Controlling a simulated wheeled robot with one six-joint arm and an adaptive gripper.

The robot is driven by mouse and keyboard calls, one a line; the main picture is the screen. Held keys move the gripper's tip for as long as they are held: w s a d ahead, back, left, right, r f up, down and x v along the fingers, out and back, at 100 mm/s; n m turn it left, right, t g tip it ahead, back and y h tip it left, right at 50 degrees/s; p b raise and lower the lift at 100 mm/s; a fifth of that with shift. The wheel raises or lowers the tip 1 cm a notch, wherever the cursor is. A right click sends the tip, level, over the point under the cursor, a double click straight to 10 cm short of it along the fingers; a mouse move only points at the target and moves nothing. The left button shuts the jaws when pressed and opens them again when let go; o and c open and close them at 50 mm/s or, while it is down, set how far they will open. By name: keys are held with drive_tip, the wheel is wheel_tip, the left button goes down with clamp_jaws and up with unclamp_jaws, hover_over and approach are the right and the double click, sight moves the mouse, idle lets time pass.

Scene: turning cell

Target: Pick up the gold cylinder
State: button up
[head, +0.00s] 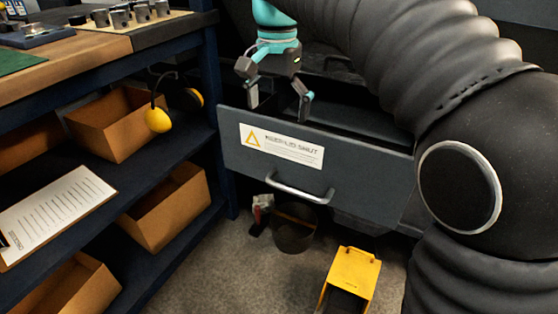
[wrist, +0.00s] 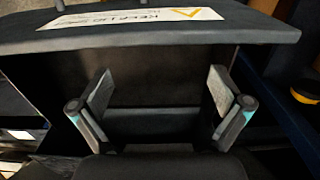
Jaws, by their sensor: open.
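I see no gold cylinder in either view. My gripper (head: 278,106) is open and empty, pointing down at the open grey drawer (head: 235,160), just behind its front panel. In the wrist view the two fingers of my gripper (wrist: 160,92) stand wide apart over the dark inside of the drawer (wrist: 265,37). The visible part of the drawer floor looks bare, but it is in deep shadow. The far part of the drawer is hidden by my arm in the head view.
A blue shelf bench (head: 211,75) stands at the left, with grey metal cylinders (head: 120,18) on top, cardboard boxes (head: 115,125), a clipboard (head: 55,215) and yellow earmuffs (head: 158,120).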

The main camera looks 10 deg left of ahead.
wheel_tip(320, 180, down, 5)
drive_tip(key=shift+d+f+b, duration=0.1)
drive_tip(key=shift+d+b, duration=0.05)
drive_tip(key=shift+b, duration=0.25)
drive_tip(key=shift+s+f+b, duration=0.15)
drive_tip(key=shift+f+b, duration=0.45)
drive_tip(key=shift+f, duration=2.1)
drive_tip(key=shift+c, duration=0.3)
drive_tip(key=c, duration=0.9)
drive_tip(key=shift+c, duration=0.2)
drive_tip(key=shift+r, duration=0.15)
